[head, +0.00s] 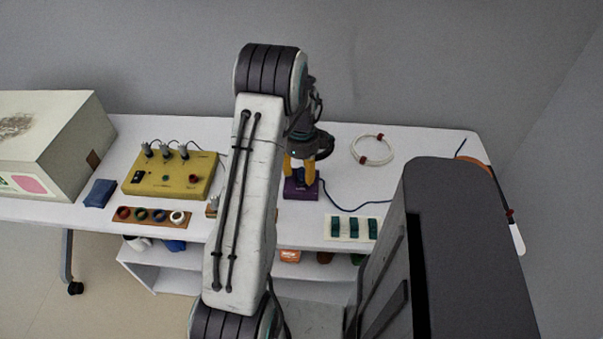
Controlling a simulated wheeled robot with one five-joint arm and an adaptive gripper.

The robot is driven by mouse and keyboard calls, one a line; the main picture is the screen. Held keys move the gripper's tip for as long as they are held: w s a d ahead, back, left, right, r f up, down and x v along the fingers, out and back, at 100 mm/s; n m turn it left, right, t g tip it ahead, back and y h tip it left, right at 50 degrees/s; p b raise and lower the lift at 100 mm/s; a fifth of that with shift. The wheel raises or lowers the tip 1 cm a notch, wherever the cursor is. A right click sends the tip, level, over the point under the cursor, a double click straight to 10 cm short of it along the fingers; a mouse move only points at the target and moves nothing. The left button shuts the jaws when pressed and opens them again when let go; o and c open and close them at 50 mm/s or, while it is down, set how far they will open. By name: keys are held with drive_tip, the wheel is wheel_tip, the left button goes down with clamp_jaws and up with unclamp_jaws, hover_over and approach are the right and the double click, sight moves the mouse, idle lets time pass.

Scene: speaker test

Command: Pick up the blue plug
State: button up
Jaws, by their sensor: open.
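My gripper (299,176) points down with its yellow fingers over a small purple box (301,192) on the white table. The fingers are open; the fingertips are at the box's upper side, and I cannot tell whether they touch it. A thin dark blue cable (352,209) curves away from the right of the box toward my dark body part. I cannot make out a blue plug clearly; the gripper and arm hide part of this area.
A yellow box (183,185) with grey plugs stands left, behind a brown strip of coloured rings (136,215). A blue block (99,193) and large pale box (37,137) are farther left. A white cable coil (356,148) and a card with green pieces (331,233) are right.

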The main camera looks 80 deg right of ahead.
sight(303, 169)
clamp_jaws()
idle(0.4)
drive_tip(key=shift+r, duration=0.1)
drive_tip(key=shift+d+r, duration=0.1)
drive_tip(key=shift+r, duration=0.35)
drive_tip(key=r, duration=0.3)
drive_tip(key=shift+s+r, duration=0.2)
drive_tip(key=s+a+r+b, duration=0.1)
drive_tip(key=s+a+r, duration=0.4)
drive_tip(key=s, duration=0.5)
drive_tip(key=shift+a+r, duration=0.2)
drive_tip(key=shift+r, duration=0.6)
drive_tip(key=shift+r, duration=0.1)
wheel_tip(303, 169, up, 4)
drive_tip(key=p, duration=0.3)
